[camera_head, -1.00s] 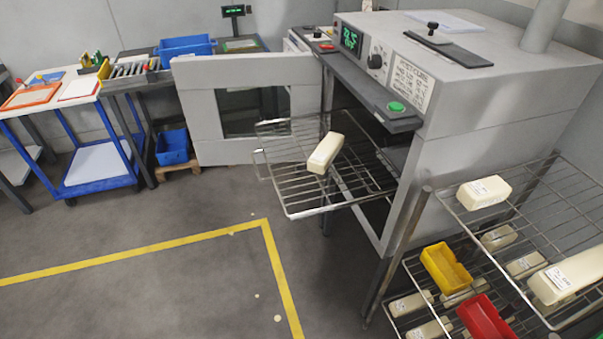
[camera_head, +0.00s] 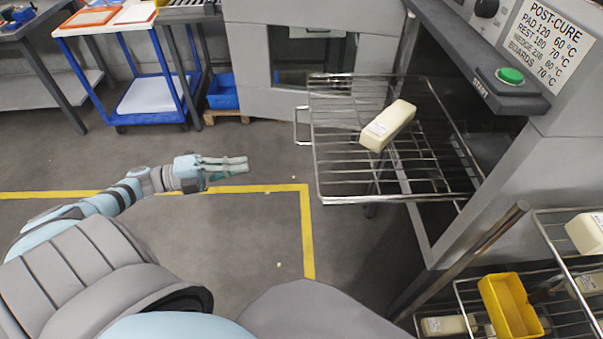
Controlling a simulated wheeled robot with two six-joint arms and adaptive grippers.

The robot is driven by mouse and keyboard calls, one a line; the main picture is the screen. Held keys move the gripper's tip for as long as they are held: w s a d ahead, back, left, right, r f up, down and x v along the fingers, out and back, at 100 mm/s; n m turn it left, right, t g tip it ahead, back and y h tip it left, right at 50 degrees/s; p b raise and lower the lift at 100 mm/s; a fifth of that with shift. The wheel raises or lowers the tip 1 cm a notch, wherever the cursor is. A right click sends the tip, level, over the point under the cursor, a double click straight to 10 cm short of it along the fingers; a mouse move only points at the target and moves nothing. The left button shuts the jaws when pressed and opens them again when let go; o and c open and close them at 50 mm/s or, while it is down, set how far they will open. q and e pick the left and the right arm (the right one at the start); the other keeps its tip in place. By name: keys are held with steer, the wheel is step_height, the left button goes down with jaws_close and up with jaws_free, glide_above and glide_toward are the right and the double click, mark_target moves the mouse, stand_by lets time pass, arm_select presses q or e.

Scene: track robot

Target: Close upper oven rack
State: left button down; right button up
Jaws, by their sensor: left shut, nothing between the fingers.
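The upper oven rack (camera_head: 345,186) is a wire shelf that sticks out of the open oven (camera_head: 560,140) toward the left. A cream-coloured block (camera_head: 388,126) with a label lies on it. The rack's wire handle (camera_head: 299,126) is on its left side. My left gripper (camera_head: 246,166) is shut and empty, to the left of the rack and apart from the handle, with its fingers pointing right. My right gripper is not in view.
The oven door (camera_head: 275,105) with its window stands open behind the rack. A shelf rack at lower right holds a yellow bin (camera_head: 508,308) and cream blocks (camera_head: 588,233). A blue-framed cart (camera_head: 150,95) and a blue bin (camera_head: 222,92) stand at the back left.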

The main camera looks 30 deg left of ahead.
arm_select(q)
steer(key=w+d+r+m+g+h, duration=0.2)
steer(key=w+d, duration=0.5)
steer(key=d, duration=0.6)
steer(key=shift+r+m+p, duration=0.45)
steer(key=shift+m, duration=0.15)
steer(key=shift+w+d, duration=0.1)
steer(key=shift+w, duration=0.05)
